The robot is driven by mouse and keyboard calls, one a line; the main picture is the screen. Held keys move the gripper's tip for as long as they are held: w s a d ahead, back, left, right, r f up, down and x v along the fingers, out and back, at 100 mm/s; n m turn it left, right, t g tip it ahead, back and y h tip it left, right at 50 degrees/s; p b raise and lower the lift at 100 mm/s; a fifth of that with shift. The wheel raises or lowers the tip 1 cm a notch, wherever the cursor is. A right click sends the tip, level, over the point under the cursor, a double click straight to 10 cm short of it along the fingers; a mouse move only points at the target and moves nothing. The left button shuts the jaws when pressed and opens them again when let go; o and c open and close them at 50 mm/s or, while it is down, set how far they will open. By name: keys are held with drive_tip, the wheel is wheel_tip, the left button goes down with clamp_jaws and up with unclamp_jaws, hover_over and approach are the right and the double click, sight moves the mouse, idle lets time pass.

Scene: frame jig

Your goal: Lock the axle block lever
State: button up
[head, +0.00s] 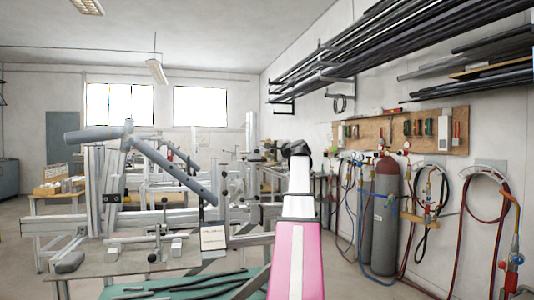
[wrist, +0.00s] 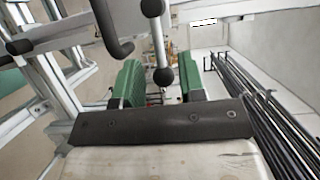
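In the wrist view my gripper (wrist: 161,68) is open, with one green-padded finger on each side. A metal lever rod (wrist: 158,40) with a black ball at each end shows between the fingers; its lower ball lies in the gap, with space to both pads. I cannot tell its depth or whether this is the axle block lever. A black bent handle (wrist: 107,28) is to its upper left. In the head view my gripper (head: 297,149) is small and dark at the end of my raised arm, right of the frame jig (head: 96,190); the lever cannot be made out there.
Aluminium jig posts and a thick grey tube (head: 180,168) stand left of my arm. A bench (head: 130,262) with small clamps is at the front left. Gas bottles (head: 385,215) and hoses line the right wall, below long racked tubes (head: 400,45).

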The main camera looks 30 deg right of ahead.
drive_tip(key=shift+w+a+f, duration=0.1)
drive_tip(key=shift+w+a, duration=0.05)
drive_tip(key=shift+w, duration=0.75)
drive_tip(key=shift+w+a, duration=0.15)
drive_tip(key=shift+w, duration=0.75)
clamp_jaws()
